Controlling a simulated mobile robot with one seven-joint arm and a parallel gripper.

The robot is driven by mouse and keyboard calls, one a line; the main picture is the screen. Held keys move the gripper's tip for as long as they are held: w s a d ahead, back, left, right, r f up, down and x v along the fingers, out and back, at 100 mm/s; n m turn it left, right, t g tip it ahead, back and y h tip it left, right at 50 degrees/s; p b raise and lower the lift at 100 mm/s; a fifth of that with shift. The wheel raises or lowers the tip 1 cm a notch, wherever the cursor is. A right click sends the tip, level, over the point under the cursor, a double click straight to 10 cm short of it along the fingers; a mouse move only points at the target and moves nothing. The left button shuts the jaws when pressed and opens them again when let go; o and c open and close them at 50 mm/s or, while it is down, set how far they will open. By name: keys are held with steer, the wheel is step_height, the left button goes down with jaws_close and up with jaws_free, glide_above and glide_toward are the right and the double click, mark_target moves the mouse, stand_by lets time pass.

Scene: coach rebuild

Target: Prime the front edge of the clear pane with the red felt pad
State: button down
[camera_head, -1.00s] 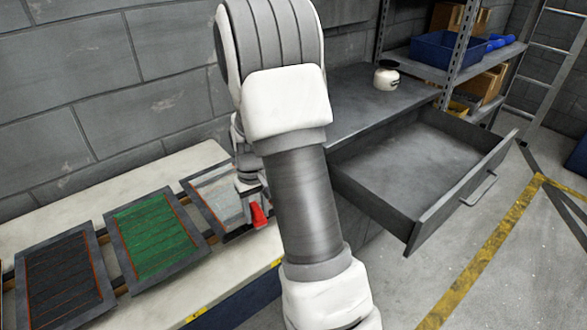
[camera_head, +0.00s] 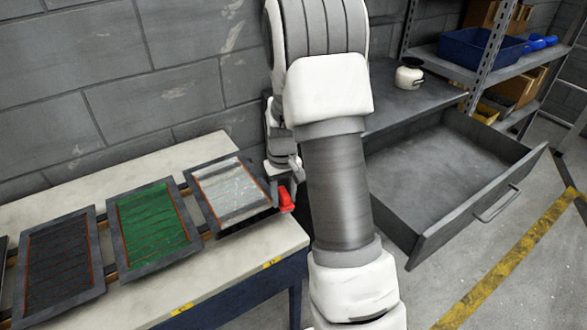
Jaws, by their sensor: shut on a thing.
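The clear pane (camera_head: 228,188) lies in a dark frame at the right end of the pale bench, to the right of a green pane (camera_head: 152,222) and a dark pane (camera_head: 58,262). The red felt pad (camera_head: 286,198) is at my gripper (camera_head: 284,184), beside the right edge of the clear pane's frame. My gripper is shut on the pad. My arm hides part of the gripper, and I cannot tell whether the pad touches the frame.
An open, empty grey drawer (camera_head: 510,208) juts out to the right of my arm. Shelves with a blue bin (camera_head: 468,50) are behind. The pale bench's front strip (camera_head: 215,268) is clear.

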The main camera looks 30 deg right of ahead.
steer(key=r, duration=0.1)
steer(key=r+p, duration=0.1)
steer(key=shift+d+r, duration=0.25)
steer(key=shift+r, duration=0.15)
steer(key=shift+a+r+p, duration=0.15)
steer(key=shift+r+p, duration=0.15)
steer(key=shift+p, duration=0.2)
steer(key=shift+r+p, duration=1.75)
steer(key=shift+r, duration=0.7)
